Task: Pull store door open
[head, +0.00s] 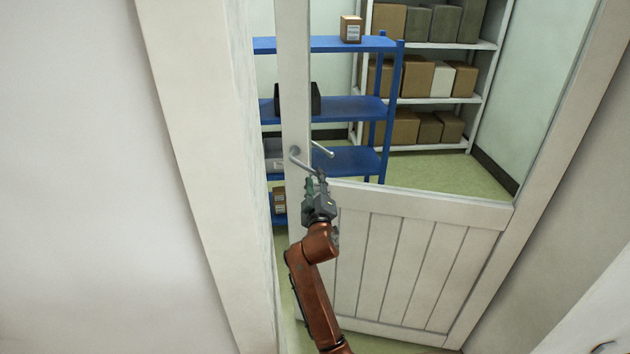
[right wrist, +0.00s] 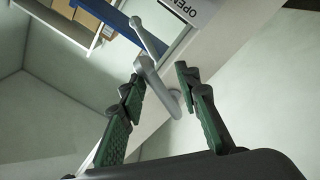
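The store door (head: 410,265) is white, with a planked lower panel and a clear upper pane. It stands ajar, with a gap between its left edge and the frame (head: 205,150). Its grey lever handle (head: 299,160) is on the left stile; a second lever shows on the far side. My right gripper (head: 317,178) is at the near handle. In the right wrist view the gripper (right wrist: 157,80) is open, and the handle (right wrist: 160,88) shows between its fingers. I cannot tell whether they touch it. My left gripper is not in view.
Beyond the door are a blue shelf (head: 345,108) and a white rack (head: 437,98) with several boxes. A white wall (head: 80,180) fills the left side. The door's right edge meets the right jamb (head: 555,150). An "OPEN" sign (right wrist: 182,12) shows in the right wrist view.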

